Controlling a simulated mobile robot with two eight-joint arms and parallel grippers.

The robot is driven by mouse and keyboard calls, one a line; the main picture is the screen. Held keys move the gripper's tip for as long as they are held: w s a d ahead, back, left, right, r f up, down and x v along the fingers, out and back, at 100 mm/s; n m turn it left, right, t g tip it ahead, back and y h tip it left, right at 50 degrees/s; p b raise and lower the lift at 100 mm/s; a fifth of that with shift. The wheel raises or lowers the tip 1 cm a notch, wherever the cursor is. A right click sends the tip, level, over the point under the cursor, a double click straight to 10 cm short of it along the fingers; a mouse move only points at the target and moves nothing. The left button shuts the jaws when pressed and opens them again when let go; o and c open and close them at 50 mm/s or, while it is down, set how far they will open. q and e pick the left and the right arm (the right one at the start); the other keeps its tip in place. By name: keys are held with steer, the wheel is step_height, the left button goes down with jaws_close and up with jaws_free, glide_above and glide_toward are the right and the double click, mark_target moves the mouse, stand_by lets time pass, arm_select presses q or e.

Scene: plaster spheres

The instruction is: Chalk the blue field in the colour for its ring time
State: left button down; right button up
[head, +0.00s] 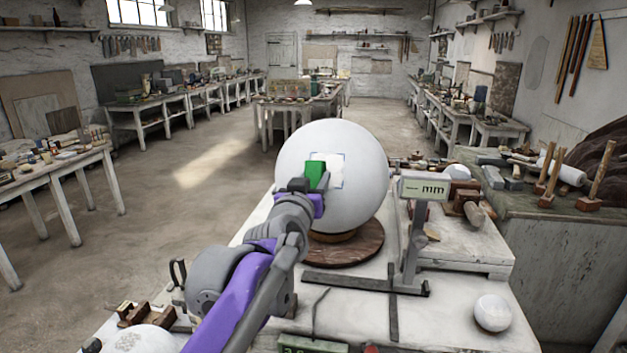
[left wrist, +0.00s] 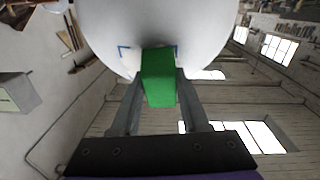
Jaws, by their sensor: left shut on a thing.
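A large white plaster sphere (head: 352,205) stands on a round brown wooden base (head: 345,247) on the white table. A field outlined in blue (head: 333,168) shows on its front, with a white inside; part of it is hidden behind the chalk. My left gripper (head: 312,192) is shut on a green chalk block (head: 316,174). In the left wrist view the green chalk (left wrist: 158,78) reaches up to the sphere (left wrist: 155,22), over the blue-cornered field (left wrist: 125,52). I cannot tell whether it touches. No green mark shows. My right gripper is not in view.
A stand with a display reading "mm" (head: 424,189) is right of the sphere. A small white ball (head: 492,313) lies at the front right, and another white ball (head: 130,340) at the front left. A dark bent rod and a green-faced device (head: 312,344) lie near the front edge.

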arm_select(q)
steer(key=shift+w+d+f, duration=0.1)
steer(key=shift+w, duration=0.25)
steer(key=shift+s+f, duration=0.2)
steer(key=shift+f, duration=0.3)
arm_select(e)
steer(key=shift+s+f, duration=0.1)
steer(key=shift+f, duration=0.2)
arm_select(q)
steer(key=shift+s+f+b, duration=0.35)
steer(key=shift+f+b, duration=0.05)
steer(key=shift+b, duration=0.05)
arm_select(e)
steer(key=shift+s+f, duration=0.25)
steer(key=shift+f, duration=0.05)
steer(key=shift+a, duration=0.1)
arm_select(q)
steer(key=shift+w, duration=0.2)
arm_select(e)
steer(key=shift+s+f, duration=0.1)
